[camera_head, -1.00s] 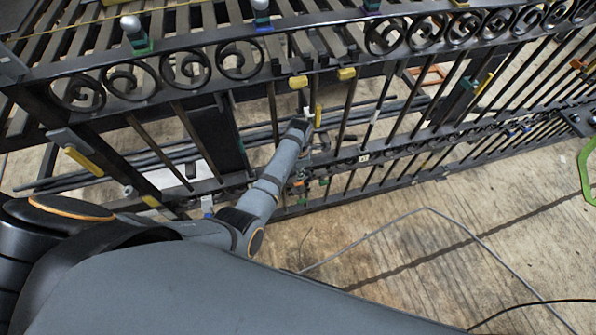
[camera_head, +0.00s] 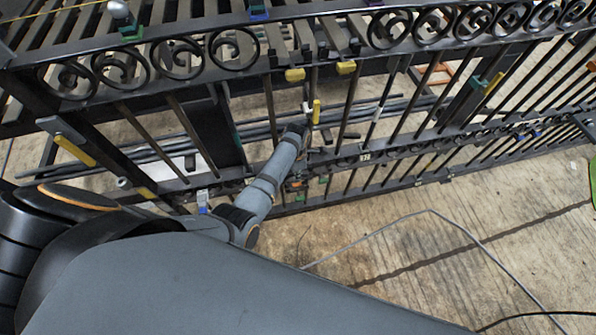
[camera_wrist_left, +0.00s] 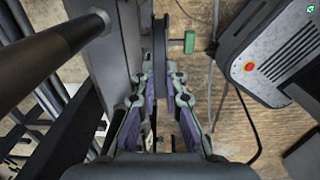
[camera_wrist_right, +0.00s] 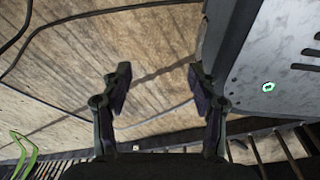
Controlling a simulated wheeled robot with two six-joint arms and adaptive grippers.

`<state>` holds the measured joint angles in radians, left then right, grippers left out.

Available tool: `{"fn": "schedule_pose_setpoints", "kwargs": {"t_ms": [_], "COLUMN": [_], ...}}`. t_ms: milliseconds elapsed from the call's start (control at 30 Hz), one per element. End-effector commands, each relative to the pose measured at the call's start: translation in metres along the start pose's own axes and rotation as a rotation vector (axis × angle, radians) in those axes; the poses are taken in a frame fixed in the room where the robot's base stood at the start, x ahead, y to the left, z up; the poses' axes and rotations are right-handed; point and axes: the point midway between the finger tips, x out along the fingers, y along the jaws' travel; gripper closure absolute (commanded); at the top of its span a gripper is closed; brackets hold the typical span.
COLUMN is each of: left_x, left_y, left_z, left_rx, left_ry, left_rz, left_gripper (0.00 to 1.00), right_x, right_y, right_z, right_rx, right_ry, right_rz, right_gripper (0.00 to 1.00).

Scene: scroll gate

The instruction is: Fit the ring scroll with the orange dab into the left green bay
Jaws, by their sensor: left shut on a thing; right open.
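My left gripper (camera_head: 303,126) is low in front of the gate's upright bars in the head view. In the left wrist view its fingers (camera_wrist_left: 160,108) are shut on a thin dark piece (camera_wrist_left: 160,55), seen edge-on. No orange dab shows on it, and I cannot tell whether it is the ring scroll. A row of dark scrolls (camera_head: 180,58) has a gap above two yellow tabs (camera_head: 295,75). A green block (camera_head: 131,33) sits on the top rail at left; I cannot tell whether it marks the left green bay. My right gripper (camera_wrist_right: 158,88) is open and empty.
The black gate (camera_head: 395,120) spans the view, its bars close around my left forearm. A green T-shaped piece (camera_wrist_left: 189,42) is beside the held piece. A grey box with a red button (camera_wrist_left: 250,66) stands at right. A cable (camera_head: 430,211) crosses the open floor.

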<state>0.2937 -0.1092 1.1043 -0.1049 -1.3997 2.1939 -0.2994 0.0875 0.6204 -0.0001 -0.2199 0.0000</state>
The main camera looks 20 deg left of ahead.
Motion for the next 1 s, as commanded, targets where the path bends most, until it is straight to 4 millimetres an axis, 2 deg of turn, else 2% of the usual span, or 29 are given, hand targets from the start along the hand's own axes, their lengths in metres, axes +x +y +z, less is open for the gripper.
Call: {"fn": "schedule_pose_setpoints", "kwargs": {"t_ms": [267,1000], "left_x": [-0.001,-0.001], "left_y": [0.000,0.001], "left_z": [0.000,0.000], "left_rx": [0.000,-0.001], "left_ry": [0.000,0.000], "left_rz": [0.001,0.001], "left_gripper": [1.00,1.00], "right_x": [-0.002,-0.008], "right_y": [-0.014,-0.004], "right_z": [0.000,0.000], "right_rx": [0.007,0.002], "right_ry": [0.000,-0.001], "right_rz": [-0.016,-0.005], "right_gripper": [0.40,0.40]}}
